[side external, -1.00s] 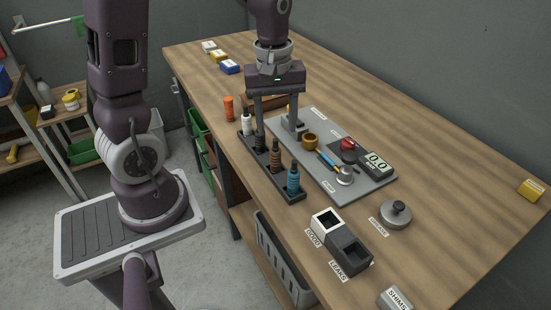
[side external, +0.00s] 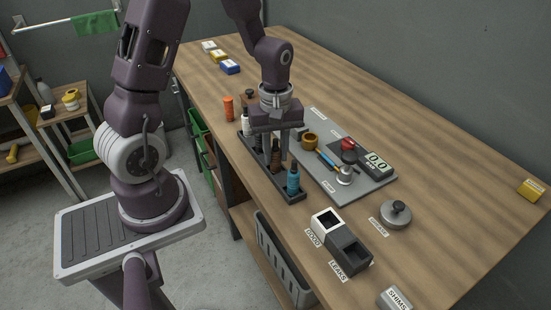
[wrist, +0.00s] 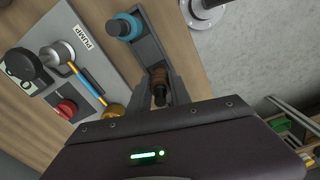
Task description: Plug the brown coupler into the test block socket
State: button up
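In the wrist view the brown coupler (wrist: 158,75) shows between my fingertips. My gripper (side external: 275,155) points down over the rack with its fingers apart, one on each side of the brown coupler; I see no firm grip. The grey test plate (side external: 365,190) lies to the right, with a brass-coloured ring fitting (side external: 309,141) near my gripper. Which fitting is the test block socket is unclear, and my gripper hides part of the plate's left end.
The plate carries a gauge (side external: 376,163), a red knob (side external: 348,145) and a silver fitting (side external: 345,175). A white GOOD bin (side external: 326,223) and a dark LEAKS bin (side external: 350,252) stand near the front edge. An orange bottle (side external: 229,108) stands behind the rack.

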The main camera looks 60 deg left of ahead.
grip_shut()
notch_tip(320, 180, up, 9)
jog(key=shift+w+f, duration=0.1)
jog(key=w+a+r, duration=0.3)
jog(key=w, duration=0.9)
notch_tip(320, 180, down, 10)
jog(key=shift+w+a+r, duration=0.15)
jog(key=shift+r, duration=0.05)
jog(key=shift+f, duration=0.1)
